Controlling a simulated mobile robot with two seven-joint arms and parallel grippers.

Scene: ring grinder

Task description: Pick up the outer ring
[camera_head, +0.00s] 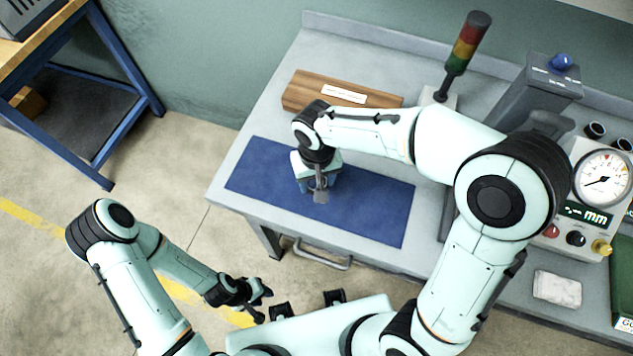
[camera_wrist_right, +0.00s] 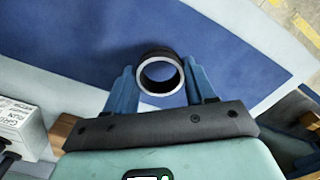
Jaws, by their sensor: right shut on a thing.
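The outer ring (camera_wrist_right: 160,52) shows in the right wrist view as a short dark cylinder with a bright metal rim and an open bore. It sits between the two blue fingers of my right gripper (camera_wrist_right: 162,88), which is shut on it. In the head view my right gripper (camera_head: 319,190) is over the blue mat (camera_head: 375,205), and I cannot clearly make out the ring there. Whether the ring touches the mat is hard to tell. My left gripper (camera_head: 258,300) hangs in front of the bench, away from the ring; its jaw state is unclear.
A wooden block (camera_head: 300,92) with a label lies behind the mat. A signal tower (camera_head: 465,45) and a gauge unit (camera_head: 602,180) stand to the right. A white cloth (camera_head: 557,289) lies at the bench front. The mat's right part is clear.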

